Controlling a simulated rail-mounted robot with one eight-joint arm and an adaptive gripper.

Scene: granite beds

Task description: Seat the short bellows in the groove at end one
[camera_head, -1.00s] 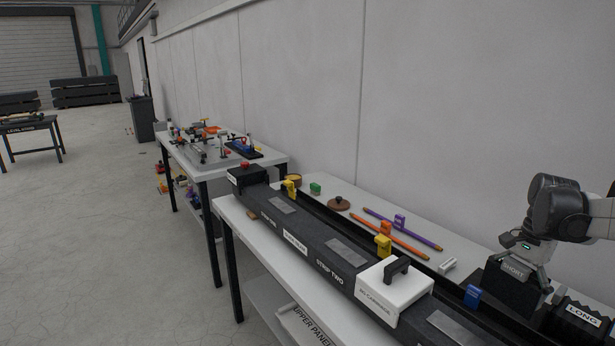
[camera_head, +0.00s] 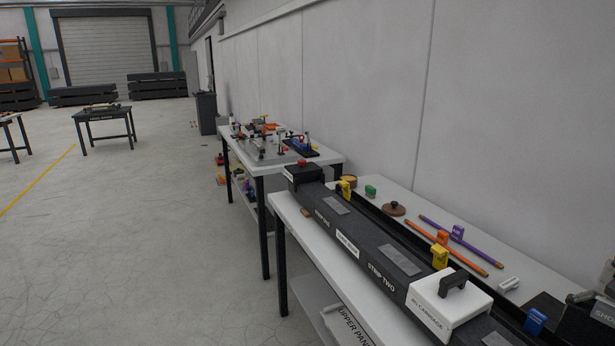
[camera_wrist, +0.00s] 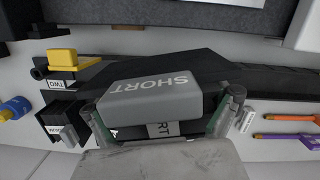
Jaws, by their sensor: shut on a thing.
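The short bellows is a black block with a grey tab lettered SHORT (camera_wrist: 150,97). Its edge also shows at the right of the head view (camera_head: 574,322). My gripper (camera_wrist: 165,105) is shut on the grey tab, one finger on each side. In the head view only a sliver of my gripper shows at the right edge. The dark groove (camera_head: 384,232) runs along the back of the black granite bed (camera_head: 368,261). No end is clearly marked as end one. The underside of the bellows is hidden.
A white carriage with a black handle (camera_head: 449,302) sits on the bed. Yellow clips (camera_head: 440,257) and a blue clip (camera_head: 535,321) stand along the groove. Orange (camera_head: 465,258) and purple (camera_head: 473,247) rods lie behind it, near a brown disc (camera_head: 394,209).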

